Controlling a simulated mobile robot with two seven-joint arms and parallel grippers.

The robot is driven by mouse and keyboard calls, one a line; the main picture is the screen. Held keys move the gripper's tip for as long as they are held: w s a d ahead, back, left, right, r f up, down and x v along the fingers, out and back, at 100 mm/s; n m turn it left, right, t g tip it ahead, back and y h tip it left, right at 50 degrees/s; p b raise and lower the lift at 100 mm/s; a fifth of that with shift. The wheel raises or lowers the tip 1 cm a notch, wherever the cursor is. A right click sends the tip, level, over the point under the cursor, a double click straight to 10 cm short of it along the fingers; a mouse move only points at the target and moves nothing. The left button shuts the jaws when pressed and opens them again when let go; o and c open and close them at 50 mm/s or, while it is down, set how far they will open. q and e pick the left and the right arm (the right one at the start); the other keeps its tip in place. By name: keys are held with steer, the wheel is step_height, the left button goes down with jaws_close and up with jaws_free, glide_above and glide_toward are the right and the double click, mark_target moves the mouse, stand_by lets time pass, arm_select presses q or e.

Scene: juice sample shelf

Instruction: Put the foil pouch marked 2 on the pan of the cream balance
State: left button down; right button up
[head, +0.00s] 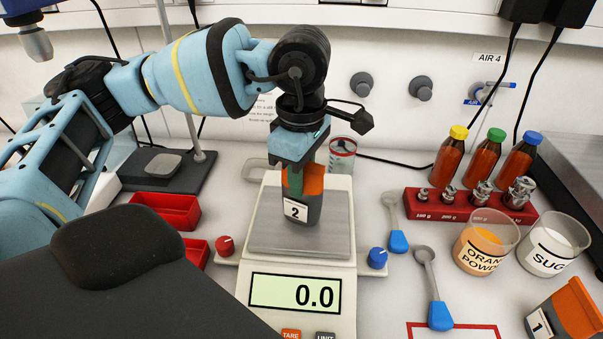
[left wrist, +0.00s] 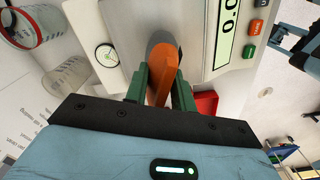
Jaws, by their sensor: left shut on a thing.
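The foil pouch marked 2 (head: 297,211), grey with an orange top, hangs upright over the metal pan (head: 271,236) of the cream balance (head: 256,272). My left gripper (head: 294,182) points down, with its green fingers shut on the orange top. The wrist view shows the orange top (left wrist: 166,68) between the two fingers (left wrist: 160,88). The pouch's lower end looks very close to the pan; I cannot tell if it touches. The display (head: 296,294) reads 0.0. My right gripper is not seen.
A red knob (head: 225,245) and a blue knob (head: 377,257) flank the balance. Red trays (head: 167,209) stand at left. Two spoons (head: 436,300), a weight rack (head: 440,206) with bottles, two powder beakers (head: 484,250) and the pouch marked 1 (head: 567,315) are at right.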

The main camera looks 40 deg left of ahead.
arm_select(q)
steer(key=shift+f, duration=0.2)
steer(key=c, duration=1.2)
jaws_free()
steer(key=shift+o, duration=0.2)
steer(key=shift+r, duration=0.1)
step_height(320, 180, up, 12)
steer(key=shift+r, duration=0.15)
